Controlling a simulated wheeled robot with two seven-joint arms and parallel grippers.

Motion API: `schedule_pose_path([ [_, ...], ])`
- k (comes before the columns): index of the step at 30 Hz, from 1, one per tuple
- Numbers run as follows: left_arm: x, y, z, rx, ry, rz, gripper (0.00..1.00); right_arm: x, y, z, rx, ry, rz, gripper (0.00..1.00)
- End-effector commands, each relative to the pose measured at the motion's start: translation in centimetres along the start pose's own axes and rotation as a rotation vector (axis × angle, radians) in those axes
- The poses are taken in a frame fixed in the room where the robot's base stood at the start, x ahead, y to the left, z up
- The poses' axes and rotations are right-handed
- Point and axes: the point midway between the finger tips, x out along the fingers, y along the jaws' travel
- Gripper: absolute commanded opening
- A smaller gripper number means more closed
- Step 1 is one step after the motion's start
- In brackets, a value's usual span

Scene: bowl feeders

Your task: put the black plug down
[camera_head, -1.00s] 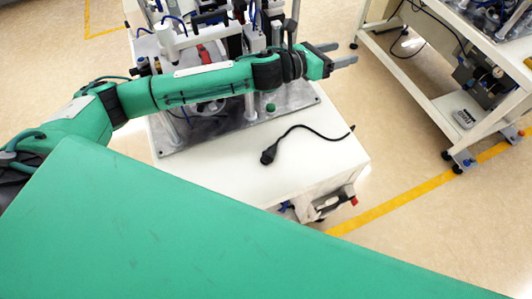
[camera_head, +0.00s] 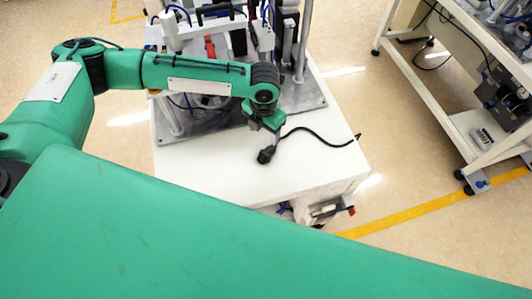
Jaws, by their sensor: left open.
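The black plug (camera_head: 265,156) lies on the white tabletop (camera_head: 215,168) of the machine cart, near the front of the metal base plate. Its black cable (camera_head: 318,133) runs right to the table's right edge. My left gripper (camera_head: 272,143) points down right behind and above the plug, its jaws open. The fingers are small and partly hidden by the wrist; I cannot tell whether they touch or straddle the plug. My right gripper is not in view.
The feeder machine (camera_head: 215,40) stands on the metal plate behind my left arm. The tabletop in front and to the left of the plug is clear. A second cart (camera_head: 430,90) stands at the right, across a floor gap.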

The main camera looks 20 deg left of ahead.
Motion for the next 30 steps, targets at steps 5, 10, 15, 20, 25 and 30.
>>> schedule_pose_path([
  [5,3.5,-0.1,0.0,-0.002,0.002,-0.001,0.63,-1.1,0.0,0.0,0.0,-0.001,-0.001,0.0],
  [10,6.2,-0.1,0.1,-0.003,-0.001,-0.001,0.63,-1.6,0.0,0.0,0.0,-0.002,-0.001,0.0],
  [15,7.4,-0.1,0.1,-0.002,-0.003,-0.001,0.63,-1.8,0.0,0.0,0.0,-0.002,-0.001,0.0],
  [20,8.6,-0.4,0.4,-0.001,-0.002,-0.001,0.63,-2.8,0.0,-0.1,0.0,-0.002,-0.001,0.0],
  [25,11.0,-0.6,0.7,-0.002,-0.002,0.0,0.63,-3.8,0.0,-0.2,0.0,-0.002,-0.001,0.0],
  [30,12.4,-0.5,0.7,-0.003,-0.004,-0.001,0.63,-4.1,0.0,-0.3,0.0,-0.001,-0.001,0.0],
])
